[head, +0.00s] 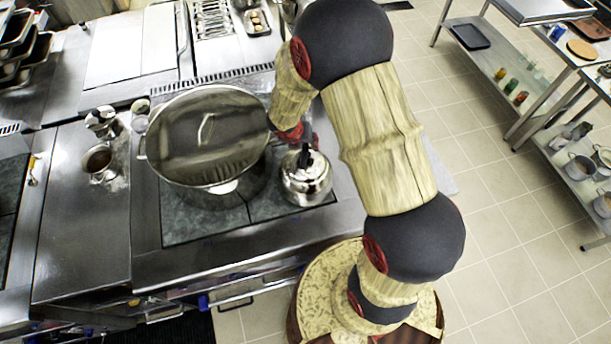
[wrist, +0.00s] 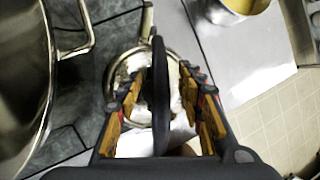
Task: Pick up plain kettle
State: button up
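The plain kettle (head: 306,184) is shiny silver with a black handle. It stands upright on the dark cooktop, just right of the large stockpot. In the wrist view, the kettle's black handle (wrist: 160,94) runs lengthwise between the two fingers of my gripper (wrist: 163,92). The fingers are spread apart, with visible space between each finger and the handle. The kettle's round metal body shows below and between the fingers, partly hidden by them. In the head view, my gripper (head: 296,133) is mostly hidden behind my arm, just above and behind the kettle.
The large lidded stockpot (head: 208,138) stands close on the kettle's left; its wall and side handle also show in the wrist view (wrist: 28,95). A pot with yellow contents (wrist: 240,6) sits at the wrist view's top right. Small metal pots (head: 99,160) stand on the left counter.

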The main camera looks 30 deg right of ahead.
grip_shut()
dwell(0.5)
dwell(0.7)
jog(key=shift+w+r, duration=0.15)
